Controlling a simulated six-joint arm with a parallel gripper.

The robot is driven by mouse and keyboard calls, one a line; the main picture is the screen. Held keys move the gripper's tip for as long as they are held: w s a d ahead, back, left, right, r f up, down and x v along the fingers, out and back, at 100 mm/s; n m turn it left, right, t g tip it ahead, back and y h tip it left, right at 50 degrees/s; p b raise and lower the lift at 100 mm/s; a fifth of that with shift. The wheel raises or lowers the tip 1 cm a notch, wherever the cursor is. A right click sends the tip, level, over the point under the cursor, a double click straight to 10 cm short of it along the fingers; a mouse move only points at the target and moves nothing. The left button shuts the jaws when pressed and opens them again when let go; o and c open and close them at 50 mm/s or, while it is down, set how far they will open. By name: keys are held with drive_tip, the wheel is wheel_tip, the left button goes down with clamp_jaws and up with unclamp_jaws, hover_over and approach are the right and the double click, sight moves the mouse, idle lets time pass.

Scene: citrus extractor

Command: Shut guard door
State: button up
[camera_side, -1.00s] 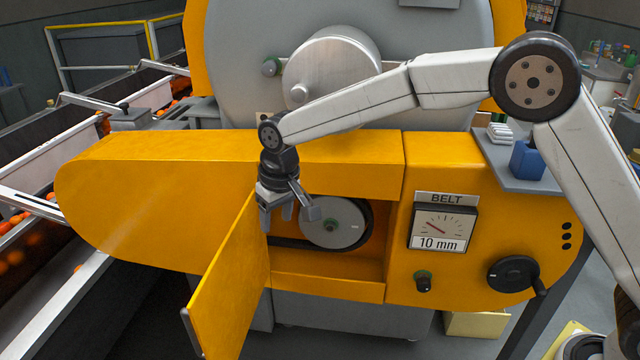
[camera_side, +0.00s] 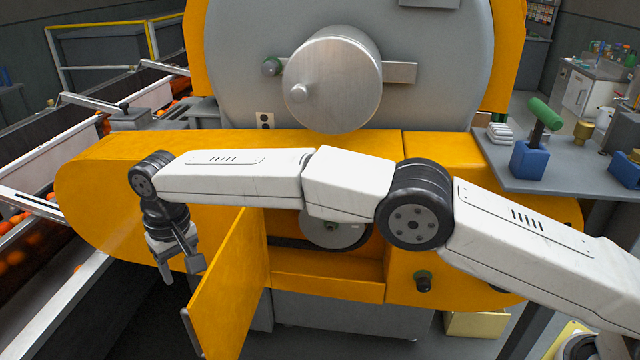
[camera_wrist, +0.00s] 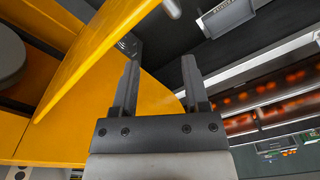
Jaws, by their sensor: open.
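The yellow guard door (camera_side: 230,290) stands swung open toward the camera, hinged at the left edge of the opening in the yellow housing (camera_side: 110,190). Its small grey handle (camera_side: 190,330) is at the free edge. My gripper (camera_side: 183,278) is on the left, outer side of the door, pointing down. It is open and empty. In the wrist view the door (camera_wrist: 100,55) runs diagonally at the upper left, apart from the open fingers (camera_wrist: 161,85). The pulley (camera_side: 335,232) inside the opening is partly hidden by my arm.
A blue holder with a green-handled tool (camera_side: 530,155) stands on the right shelf (camera_side: 560,178). A knob (camera_side: 423,281) sits on the housing front. A conveyor with oranges (camera_side: 15,245) runs along the left. My arm hides the belt gauge.

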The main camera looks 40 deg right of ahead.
sight(183, 311)
drive_tip(key=shift+s+a+f, duration=0.75)
drive_tip(key=shift+a+f, duration=0.2)
drive_tip(key=shift+a, duration=0.05)
drive_tip(key=shift+f, duration=0.15)
drive_tip(key=shift+f, duration=3.8)
clamp_jaws()
drive_tip(key=shift+s+a, duration=0.15)
